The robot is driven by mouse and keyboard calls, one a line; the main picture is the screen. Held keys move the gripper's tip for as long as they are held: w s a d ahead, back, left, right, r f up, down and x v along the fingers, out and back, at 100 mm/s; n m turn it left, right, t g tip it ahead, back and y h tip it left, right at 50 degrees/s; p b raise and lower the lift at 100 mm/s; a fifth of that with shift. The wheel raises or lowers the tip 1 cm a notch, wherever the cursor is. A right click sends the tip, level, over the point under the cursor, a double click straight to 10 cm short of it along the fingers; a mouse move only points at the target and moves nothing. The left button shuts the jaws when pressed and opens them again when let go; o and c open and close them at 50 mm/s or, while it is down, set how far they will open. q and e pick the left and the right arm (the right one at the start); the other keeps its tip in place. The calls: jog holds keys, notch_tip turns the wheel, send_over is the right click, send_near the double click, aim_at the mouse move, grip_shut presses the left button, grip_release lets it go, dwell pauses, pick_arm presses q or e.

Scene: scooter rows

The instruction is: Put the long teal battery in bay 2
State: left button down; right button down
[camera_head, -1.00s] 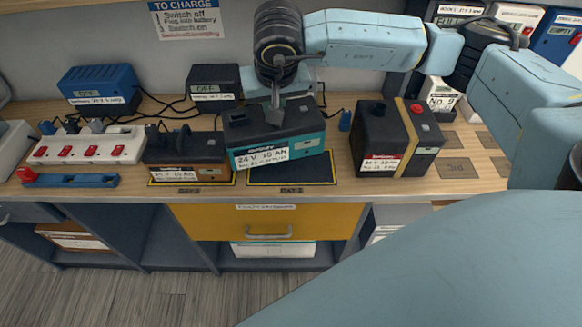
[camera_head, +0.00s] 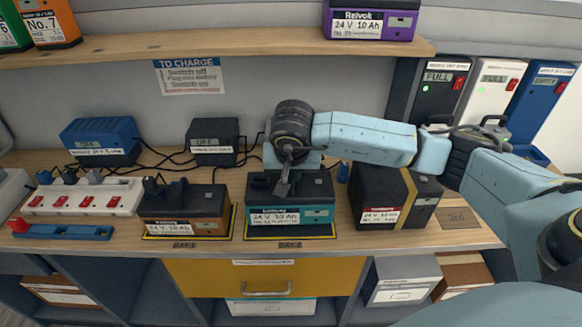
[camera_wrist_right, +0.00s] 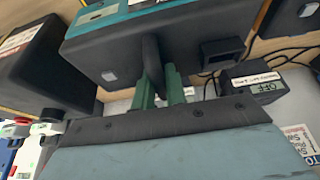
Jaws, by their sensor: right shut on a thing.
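The long teal battery (camera_head: 318,216) has a black top and a white 24 V 10 Ah label. It stands upright in bay 2, on the yellow-edged mat (camera_head: 290,238) above the bay 2 mark. My right gripper (camera_head: 287,180) is above it, shut on its top handle. In the right wrist view the gripper fingers (camera_wrist_right: 160,85) close around the black handle, with the battery's teal side (camera_wrist_right: 98,14) at the top. The battery's underside is hidden. My left gripper is not in view.
Bay 1 holds a dark battery with a brown front (camera_head: 168,228) to the left. A large black battery with a yellow band (camera_head: 375,190) stands to the right. Two chargers (camera_head: 100,140) (camera_head: 213,142), cables and a power strip (camera_head: 82,197) lie behind and left. A shelf (camera_head: 220,42) runs above.

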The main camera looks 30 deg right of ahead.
jog(key=shift+w+f, duration=0.1)
jog(key=shift+f, duration=1.6)
jog(key=c, duration=1.8)
grip_release()
jog(key=shift+f, duration=0.25)
jog(key=o, duration=0.4)
jog(key=shift+c, duration=0.2)
jog(key=shift+r, duration=0.1)
jog(key=v, duration=1.2)
jog(key=shift+a, duration=0.15)
